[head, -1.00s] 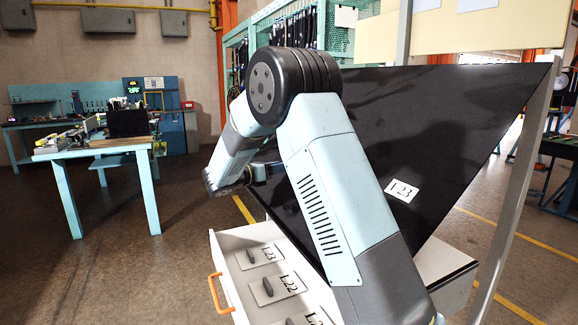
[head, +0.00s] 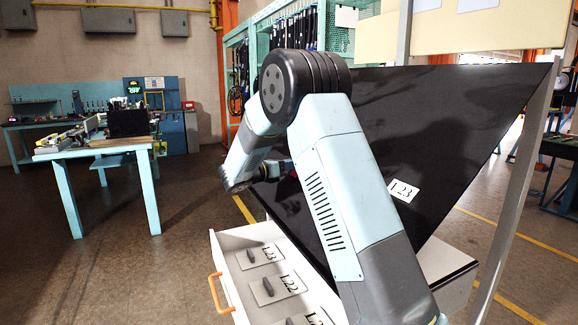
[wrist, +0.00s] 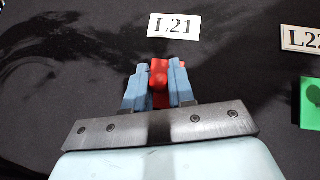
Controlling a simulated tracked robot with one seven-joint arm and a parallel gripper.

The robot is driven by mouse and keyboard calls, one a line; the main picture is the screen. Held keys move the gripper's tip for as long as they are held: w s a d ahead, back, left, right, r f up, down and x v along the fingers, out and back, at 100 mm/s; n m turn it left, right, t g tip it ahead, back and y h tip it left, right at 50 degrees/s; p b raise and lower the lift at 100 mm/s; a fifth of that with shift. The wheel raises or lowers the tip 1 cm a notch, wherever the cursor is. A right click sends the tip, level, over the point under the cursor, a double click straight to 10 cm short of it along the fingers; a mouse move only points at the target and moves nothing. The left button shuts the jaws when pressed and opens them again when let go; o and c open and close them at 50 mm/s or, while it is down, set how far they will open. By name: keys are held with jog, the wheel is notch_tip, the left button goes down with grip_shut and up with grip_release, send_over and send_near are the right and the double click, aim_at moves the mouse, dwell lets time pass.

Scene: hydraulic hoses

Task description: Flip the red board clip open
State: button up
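The red board clip (wrist: 159,72) is on the black board (head: 455,130), just below the L21 label, in the wrist view. My gripper (wrist: 160,72) has its two blue fingers on either side of the red clip, with red showing between and just past the fingertips. Whether the fingers press on the clip or only stand around it, I cannot tell. In the head view, my gripper (head: 277,170) is at the left part of the board, small and partly behind my arm. The clip's lower part is hidden by the fingers.
The L21 label (wrist: 174,26) and L22 label (wrist: 301,39) are on the board. A green piece (wrist: 310,102) sits below L22. An open drawer (head: 232,238) with an orange handle (head: 219,293) is under the board. A blue workbench (head: 92,153) stands at left.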

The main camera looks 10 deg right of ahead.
grip_shut()
jog(key=shift+a, duration=0.35)
jog(key=shift+d+r, duration=0.15)
jog(key=shift+d, duration=0.15)
jog(key=y, duration=0.1)
jog(key=r+y, duration=0.1)
jog(key=g+y, duration=0.1)
jog(key=shift+d+r+m, duration=0.25)
jog(key=shift+r+m, duration=0.1)
jog(key=shift+m, duration=0.05)
jog(key=y, duration=0.1)
jog(key=r+g+y, duration=0.1)
jog(key=shift+w+d+y, duration=0.1)
jog(key=shift+d+y, duration=0.3)
jog(key=y, duration=0.1)
jog(key=d+r+g+y, duration=0.1)
jog(key=y, duration=0.1)
jog(key=d+m+y, duration=0.1)
jog(key=y, duration=0.1)
jog(key=shift+w+r, duration=0.15)
jog(key=shift+r, duration=0.2)
jog(key=shift+w+d+r+g+y, duration=0.1)
jog(key=shift+d+g+y, duration=0.2)
jog(key=shift+y, duration=0.5)
jog(key=shift+d+g+y, duration=0.2)
jog(key=shift+d+y, duration=0.05)
jog(key=shift+y, duration=0.55)
jog(key=shift+o, duration=2.3)
grip_release()
